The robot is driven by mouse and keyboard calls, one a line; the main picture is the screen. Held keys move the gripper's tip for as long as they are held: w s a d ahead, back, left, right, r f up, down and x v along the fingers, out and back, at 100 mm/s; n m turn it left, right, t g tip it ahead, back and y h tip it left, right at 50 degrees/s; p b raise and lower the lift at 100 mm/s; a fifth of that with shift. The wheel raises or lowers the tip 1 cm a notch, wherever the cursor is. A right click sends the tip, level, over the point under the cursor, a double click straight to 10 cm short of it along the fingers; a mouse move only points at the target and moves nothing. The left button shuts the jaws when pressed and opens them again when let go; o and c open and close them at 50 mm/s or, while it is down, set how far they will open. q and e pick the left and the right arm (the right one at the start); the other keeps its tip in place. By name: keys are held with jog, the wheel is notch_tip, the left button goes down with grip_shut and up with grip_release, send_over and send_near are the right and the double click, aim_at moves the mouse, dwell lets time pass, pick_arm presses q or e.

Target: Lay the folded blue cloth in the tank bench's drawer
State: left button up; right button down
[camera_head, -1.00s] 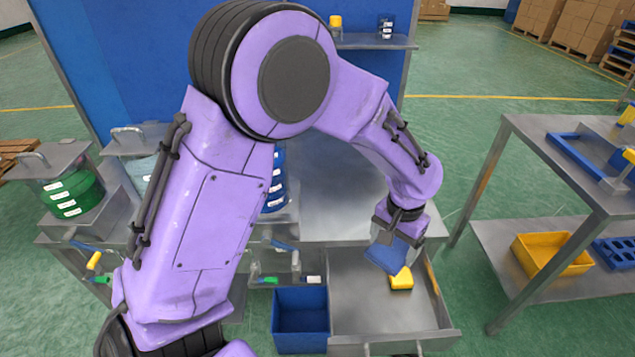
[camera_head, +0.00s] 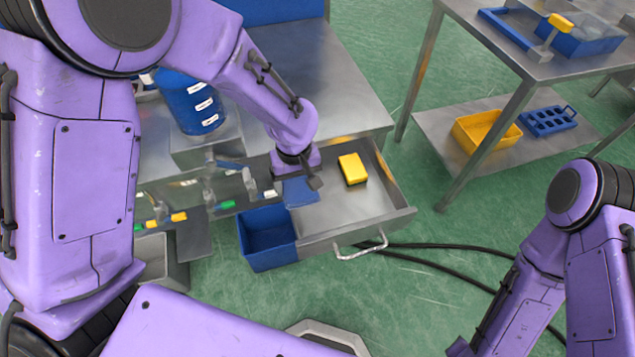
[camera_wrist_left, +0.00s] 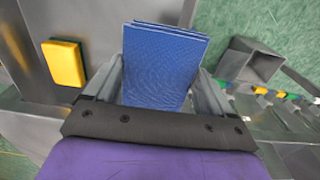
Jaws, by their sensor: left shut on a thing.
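The folded blue cloth (camera_head: 300,192) is held in my left gripper (camera_head: 298,182), over the left part of the open drawer (camera_head: 345,212) of the tank bench. In the left wrist view the cloth (camera_wrist_left: 165,65) sits between the two fingers (camera_wrist_left: 155,90), which are shut on it. I cannot tell whether the cloth touches the drawer floor. A yellow and black sponge (camera_head: 353,168) lies in the drawer, right of the cloth; it also shows in the left wrist view (camera_wrist_left: 64,63). My right arm is at the lower right; its gripper is not visible.
A blue bin (camera_head: 266,238) hangs beside the drawer's left side. Taps with coloured handles (camera_head: 227,204) line the bench front. A blue tank (camera_head: 190,100) stands on the bench. A side table (camera_head: 540,65) with a yellow tray (camera_head: 486,131) on its shelf is at right.

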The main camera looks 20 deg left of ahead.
pick_arm(q)
jog(key=w+f, duration=0.3)
jog(key=w+d+f, duration=0.1)
jog(key=w+f, duration=0.2)
jog(key=shift+w+d+f, duration=0.2)
jog(key=shift+w+f, duration=0.2)
notch_tip(320, 180, down, 2)
jog(key=shift+f+p, duration=0.2)
jog(key=shift+p, duration=0.25)
jog(key=shift+f, duration=0.3)
jog(key=shift+f, duration=0.1)
jog(key=o, duration=0.8)
jog(key=shift+f, duration=0.1)
jog(key=shift+o, duration=0.2)
notch_tip(320, 180, up, 12)
jog(key=shift+r+b, duration=0.2)
jog(key=shift+b, duration=0.2)
